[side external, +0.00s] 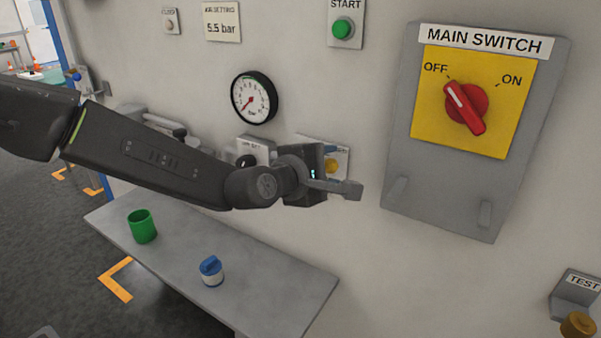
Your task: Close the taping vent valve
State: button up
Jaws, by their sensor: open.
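No label reading taping vent is legible, so I cannot tell which fitting is the taping vent valve. A grey pipe-like fitting (160,122) on the wall is partly hidden behind my arm. A yellow knob (330,166) on a small plate with a blue-edged label shows just behind my gripper (352,189), which hides part of it. A dark knob (247,159) on a grey box sits left of it, partly covered by my arm. My gripper is open, in front of the wall and pointing right. I see nothing held in it.
A grey shelf (262,285) below my arm carries a green cup (142,226) and a blue-topped container (211,271). The main switch panel (440,205) is right of my gripper, its red knob (465,107) towards OFF. A pressure gauge (254,97) and START button (343,28) are above.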

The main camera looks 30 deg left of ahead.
jog(key=v, duration=1.2)
jog(key=shift+s, duration=0.15)
jog(key=shift+r, duration=0.1)
jog(key=s+a+f+m+g+y, duration=0.1)
jog(key=s+a+m+g, duration=0.3)
jog(key=s+a+m, duration=0.5)
jog(key=s+a+f+m+g+y, duration=0.1)
jog(key=s+a+f+m+g, duration=0.2)
jog(key=s+a+m+g, duration=0.2)
jog(key=s+a+m, duration=0.3)
jog(key=s+m, duration=0.2)
jog(key=m, duration=0.1)
jog(key=shift+s+a+f, duration=0.25)
jog(key=shift+a, duration=0.15)
